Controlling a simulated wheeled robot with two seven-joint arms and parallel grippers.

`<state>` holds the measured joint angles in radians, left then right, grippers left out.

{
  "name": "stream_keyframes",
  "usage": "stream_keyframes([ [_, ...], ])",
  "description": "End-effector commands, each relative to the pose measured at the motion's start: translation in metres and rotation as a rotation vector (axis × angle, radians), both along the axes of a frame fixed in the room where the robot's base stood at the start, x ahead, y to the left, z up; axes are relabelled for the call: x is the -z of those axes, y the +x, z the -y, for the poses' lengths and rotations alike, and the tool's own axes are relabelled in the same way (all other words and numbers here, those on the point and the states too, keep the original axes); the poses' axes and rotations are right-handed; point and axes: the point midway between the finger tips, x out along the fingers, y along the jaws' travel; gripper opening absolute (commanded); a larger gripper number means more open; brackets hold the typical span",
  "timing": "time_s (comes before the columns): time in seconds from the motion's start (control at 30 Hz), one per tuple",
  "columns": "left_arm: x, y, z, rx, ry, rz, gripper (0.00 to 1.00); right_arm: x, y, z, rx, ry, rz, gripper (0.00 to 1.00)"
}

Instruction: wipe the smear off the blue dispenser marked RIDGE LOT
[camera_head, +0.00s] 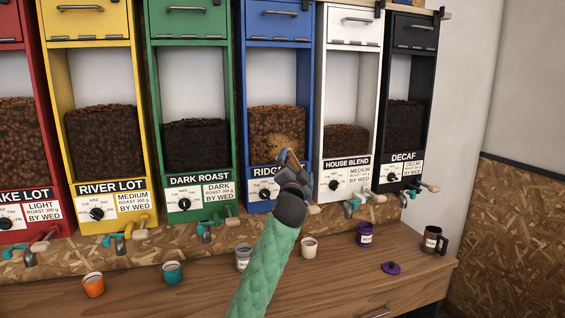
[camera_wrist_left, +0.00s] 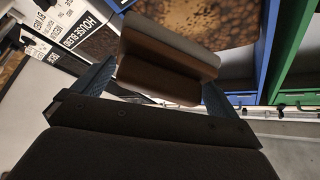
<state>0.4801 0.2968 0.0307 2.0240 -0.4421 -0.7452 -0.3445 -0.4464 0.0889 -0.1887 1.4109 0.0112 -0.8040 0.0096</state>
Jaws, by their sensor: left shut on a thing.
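The blue dispenser (camera_head: 249,80) stands between the green and white ones. Its label reads "RIDG", the rest hidden behind my gripper. A tan, hazy smear (camera_head: 287,142) shows low on its bean window. My left gripper (camera_head: 288,168) is in front of the window's lower part, shut on a brown block with a grey layer (camera_head: 293,158). In the left wrist view the block (camera_wrist_left: 160,78) sits between the fingers, in front of the bean window (camera_wrist_left: 205,18). I cannot tell if the block touches the window. My right gripper is not in view.
Green (camera_head: 190,50), white (camera_head: 340,70) and black (camera_head: 414,70) dispensers stand close by, with taps below. Cups, including an orange one (camera_head: 93,285) and a purple one (camera_head: 364,235), a dark mug (camera_head: 434,242) and a purple lid (camera_head: 391,268) are on the wooden counter (camera_head: 350,285).

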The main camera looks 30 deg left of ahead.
Motion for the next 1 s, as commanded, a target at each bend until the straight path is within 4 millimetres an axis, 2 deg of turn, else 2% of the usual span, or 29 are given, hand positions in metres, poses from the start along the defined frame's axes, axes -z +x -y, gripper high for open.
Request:
stream_keyframes([
  [0.03, -0.005, -0.003, -0.013, -0.015, 0.0, 0.003, 0.61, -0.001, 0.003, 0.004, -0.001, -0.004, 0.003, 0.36],
  [0.1, -0.009, -0.006, -0.028, -0.03, -0.001, 0.007, 0.61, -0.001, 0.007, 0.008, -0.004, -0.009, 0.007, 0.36],
  [0.2, -0.013, -0.009, -0.039, -0.042, -0.002, 0.009, 0.61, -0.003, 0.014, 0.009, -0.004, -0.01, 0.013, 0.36],
  [0.37, -0.015, -0.008, -0.048, -0.048, -0.003, 0.011, 0.61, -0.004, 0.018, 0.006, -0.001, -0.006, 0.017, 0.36],
  [0.8, -0.015, 0.017, -0.076, -0.047, -0.003, 0.011, 0.61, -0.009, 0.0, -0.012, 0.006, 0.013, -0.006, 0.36],
  [1.0, -0.015, 0.025, -0.086, -0.047, -0.003, 0.011, 0.61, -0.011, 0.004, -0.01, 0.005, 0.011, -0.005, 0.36],
])
